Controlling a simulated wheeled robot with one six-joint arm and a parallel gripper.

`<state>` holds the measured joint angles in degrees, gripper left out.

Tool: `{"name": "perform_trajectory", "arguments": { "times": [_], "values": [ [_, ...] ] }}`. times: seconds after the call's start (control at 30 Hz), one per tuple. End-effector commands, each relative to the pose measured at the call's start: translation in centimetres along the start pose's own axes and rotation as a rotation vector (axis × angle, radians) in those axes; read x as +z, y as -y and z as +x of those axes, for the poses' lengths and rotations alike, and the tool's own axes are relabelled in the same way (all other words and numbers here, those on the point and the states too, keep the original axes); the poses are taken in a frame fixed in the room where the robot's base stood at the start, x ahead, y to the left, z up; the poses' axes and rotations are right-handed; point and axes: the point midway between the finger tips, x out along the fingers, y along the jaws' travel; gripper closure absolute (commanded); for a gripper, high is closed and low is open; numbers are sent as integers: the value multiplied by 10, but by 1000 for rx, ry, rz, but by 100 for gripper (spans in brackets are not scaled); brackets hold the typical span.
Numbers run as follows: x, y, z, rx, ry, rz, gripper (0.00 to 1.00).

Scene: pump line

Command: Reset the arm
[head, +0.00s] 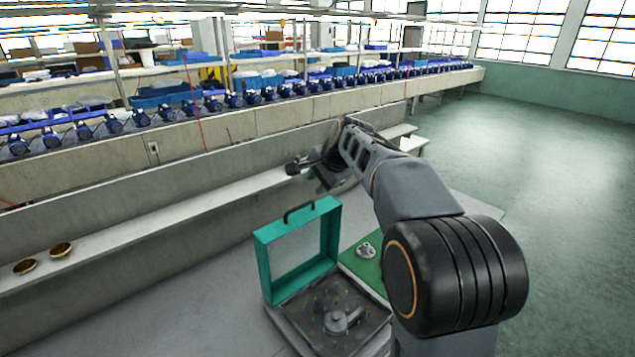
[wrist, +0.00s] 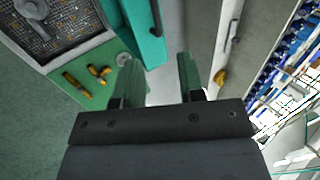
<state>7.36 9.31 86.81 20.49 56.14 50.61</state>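My gripper (wrist: 158,72) has its two green fingers apart, with nothing between them in the wrist view. In the head view my gripper (head: 312,175) is at the end of the outstretched arm, above and beyond the case; its fingers are partly hidden there. The open case has a teal lid (head: 265,262) standing up with a dark handle. Its lower half holds a grey metal part (head: 341,319) on dark speckled lining. The teal lid (wrist: 148,42) also shows beyond the fingers in the wrist view.
A green mat (head: 352,262) beside the case bears a metal round part (head: 367,250); yellow pieces (wrist: 98,73) lie there too. Two brass-coloured bowls (head: 60,250) sit on the low ledge (head: 150,223). Blue pumps (head: 234,100) line the long bench. The floor (head: 540,170) at right is clear.

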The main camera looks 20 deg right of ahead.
Motion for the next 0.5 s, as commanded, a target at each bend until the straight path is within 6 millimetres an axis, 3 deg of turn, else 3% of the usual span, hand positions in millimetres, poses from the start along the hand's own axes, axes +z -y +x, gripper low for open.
{"name": "perform_trajectory", "arguments": {
  "times": [0.17,0.23,0.33,0.5],
  "values": [
    [-1,0,0,-1,-3,-70,64],
    [-1,-10,8,29,-5,-159,64],
    [7,-51,22,120,10,-346,64],
    [45,-127,6,234,34,-703,64]
  ]
}}
